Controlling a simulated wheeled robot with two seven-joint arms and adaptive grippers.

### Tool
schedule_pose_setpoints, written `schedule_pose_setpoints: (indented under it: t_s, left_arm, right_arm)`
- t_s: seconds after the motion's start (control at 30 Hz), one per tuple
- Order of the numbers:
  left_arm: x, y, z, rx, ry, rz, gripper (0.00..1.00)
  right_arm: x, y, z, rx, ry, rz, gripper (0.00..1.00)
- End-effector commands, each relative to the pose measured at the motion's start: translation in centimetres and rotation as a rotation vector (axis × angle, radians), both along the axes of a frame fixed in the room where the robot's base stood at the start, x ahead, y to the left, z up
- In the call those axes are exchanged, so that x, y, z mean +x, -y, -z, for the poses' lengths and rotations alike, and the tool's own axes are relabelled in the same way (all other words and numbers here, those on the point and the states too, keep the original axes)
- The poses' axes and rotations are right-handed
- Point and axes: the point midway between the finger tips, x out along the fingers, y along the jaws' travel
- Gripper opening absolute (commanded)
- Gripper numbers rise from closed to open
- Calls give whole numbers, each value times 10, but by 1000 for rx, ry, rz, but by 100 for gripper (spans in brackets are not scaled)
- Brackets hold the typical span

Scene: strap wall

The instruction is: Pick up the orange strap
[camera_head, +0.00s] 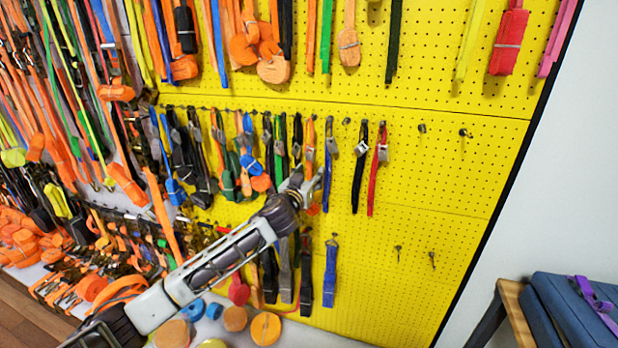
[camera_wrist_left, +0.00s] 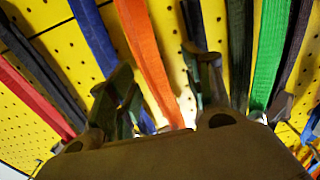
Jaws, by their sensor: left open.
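In the left wrist view the orange strap (camera_wrist_left: 150,60) runs down between my two fingertips. In the left wrist view the left gripper (camera_wrist_left: 163,95) is open, with one finger on each side of the strap. I cannot tell whether a finger touches it. My right gripper is in neither view.
A blue strap (camera_head: 330,275) hangs lower. Rolled straps (camera_head: 265,328) lie below. The pegboard's right part is mostly bare.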

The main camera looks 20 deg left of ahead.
Motion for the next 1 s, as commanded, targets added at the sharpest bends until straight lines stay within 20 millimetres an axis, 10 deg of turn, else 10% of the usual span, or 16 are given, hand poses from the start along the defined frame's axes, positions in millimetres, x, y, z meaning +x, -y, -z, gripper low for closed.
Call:
schedule_pose_setpoints:
  t_s: [0.2,0.6,1.0]
  left_arm:
    - [0,0,0,0,0,0,50]
    - [0,0,0,0,0,0,0]
    - [0,0,-4,-2,1,0,0]
  right_arm:
    - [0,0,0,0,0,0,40]
    - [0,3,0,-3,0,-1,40]
    - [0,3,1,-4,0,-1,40]
